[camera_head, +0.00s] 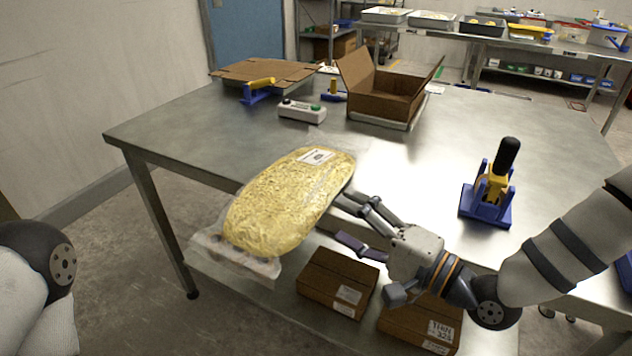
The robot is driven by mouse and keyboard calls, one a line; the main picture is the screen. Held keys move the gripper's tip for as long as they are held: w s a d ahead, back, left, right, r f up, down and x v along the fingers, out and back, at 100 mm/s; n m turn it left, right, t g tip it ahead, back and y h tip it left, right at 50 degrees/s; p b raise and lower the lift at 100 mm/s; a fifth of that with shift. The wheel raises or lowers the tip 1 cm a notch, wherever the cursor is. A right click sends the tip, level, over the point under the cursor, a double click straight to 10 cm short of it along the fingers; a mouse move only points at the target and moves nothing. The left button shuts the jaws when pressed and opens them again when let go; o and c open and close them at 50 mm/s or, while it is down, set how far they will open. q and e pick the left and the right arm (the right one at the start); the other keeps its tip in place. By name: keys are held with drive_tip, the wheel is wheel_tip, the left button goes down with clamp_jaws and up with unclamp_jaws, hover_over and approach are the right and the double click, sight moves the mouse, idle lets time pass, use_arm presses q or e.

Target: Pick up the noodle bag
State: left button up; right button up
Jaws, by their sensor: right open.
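The noodle bag (285,200) is a clear plastic bag of yellow noodles with a white label near its far end. It lies across the table's front edge, and its near end with the loose clear plastic sticks out past the edge. My right gripper (349,222) is open just right of the bag, its fingers pointing left towards the bag's side. The upper finger is close to the bag; I cannot tell whether it touches. Of my left arm only a part shows at the lower left; its gripper is out of view.
The metal table (400,160) has clear room in its middle. An open cardboard box (385,100), a white button box (302,111), a flat cardboard sheet (265,71) and a blue clamp fixture (487,205) stand on it. Brown boxes (338,283) lie on the shelf below.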

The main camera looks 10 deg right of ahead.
sight(299, 202)
drive_tip(key=x, duration=0.7)
drive_tip(key=f+x, duration=0.1)
drive_tip(key=x, duration=0.2)
drive_tip(key=shift+a+f, duration=0.1)
drive_tip(key=shift+a, duration=0.35)
clamp_jaws()
